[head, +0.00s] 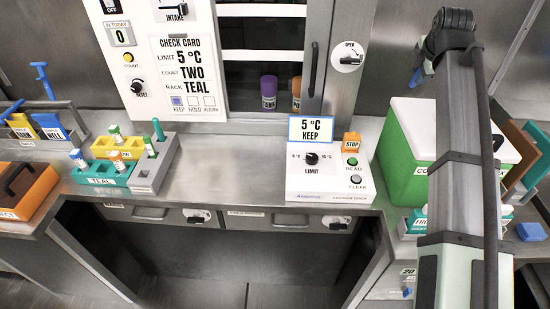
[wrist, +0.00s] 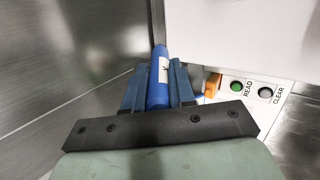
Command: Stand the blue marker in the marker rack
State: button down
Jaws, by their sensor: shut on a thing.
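The blue marker (wrist: 160,78), with a white band, is held between the two dark blue fingers of my gripper (wrist: 160,85) in the wrist view. The fingers are shut on it. In the head view my gripper (head: 424,70) is raised at the upper right, mostly hidden behind my arm, and I cannot make out the marker there. A grey block with holes (head: 146,181), which looks like the marker rack, stands on the left counter. A green marker (head: 158,129) and a green-capped tube stand in it. My gripper is far to its right.
A teal rack (head: 100,180) and a yellow rack (head: 122,146) with tubes adjoin the grey block. A white control box (head: 330,178) stands mid-counter, and a green box with a white lid (head: 400,180) is right of it. The counter between grey block and control box is clear.

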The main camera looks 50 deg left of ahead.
jog(key=s+a+f+n+g, duration=0.15)
jog(key=s+a+f, duration=0.25)
jog(key=s+a, duration=0.55)
jog(key=s+a+f+n+g, duration=0.15)
jog(key=s+a+f, duration=0.25)
jog(key=s+a, duration=0.55)
jog(key=s+a+f+n+g, duration=0.1)
jog(key=s+a+f+n, duration=0.2)
jog(key=s+a, duration=0.6)
jog(key=s+a+f+n+g+h, duration=0.15)
jog(key=s+a, duration=0.45)
jog(key=s, duration=0.7)
jog(key=s+a+f+n+h, duration=0.1)
jog(key=s+a+f+n, duration=0.1)
jog(key=s+a, duration=0.8)
jog(key=s+a+f+n+g+h, duration=0.1)
jog(key=s+a+f+n, duration=0.15)
jog(key=s, duration=1.35)
jog(key=shift+t, duration=0.25)
jog(key=shift+s+a+f, duration=0.1)
jog(key=shift+a+f, duration=0.1)
jog(key=shift+f, duration=1.9)
jog(key=shift+a+f, duration=0.2)
jog(key=shift+f, duration=1.85)
jog(key=shift+f, duration=0.15)
jog(key=c, duration=1)
grip_release()
jog(key=shift+o, duration=0.3)
